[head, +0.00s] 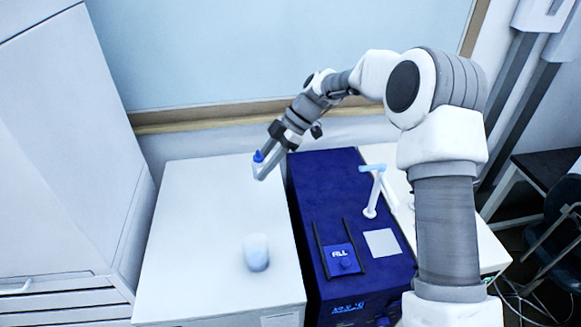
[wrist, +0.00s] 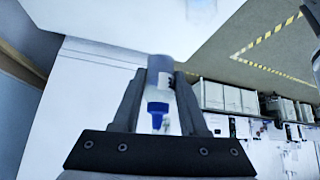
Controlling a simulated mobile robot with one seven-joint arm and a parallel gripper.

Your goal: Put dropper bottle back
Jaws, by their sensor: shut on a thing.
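The dropper bottle (head: 258,156) has a blue cap, and in the head view it is at the end of my arm, over the far part of a white bench top (head: 190,230). My gripper (head: 263,171) is shut on it. In the wrist view the bottle (wrist: 157,107) sits between the two dark fingers of my gripper (wrist: 160,85), its blue cap showing between them. Much of its body is hard to make out. Whether its base touches the bench top I cannot tell.
A pale translucent beaker (head: 256,253) stands on the white bench top, nearer the front. A dark blue instrument (head: 305,205) with a white upright post (head: 374,192) stands to the right. A white cabinet (head: 60,130) is at the left. The bench top around the beaker is clear.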

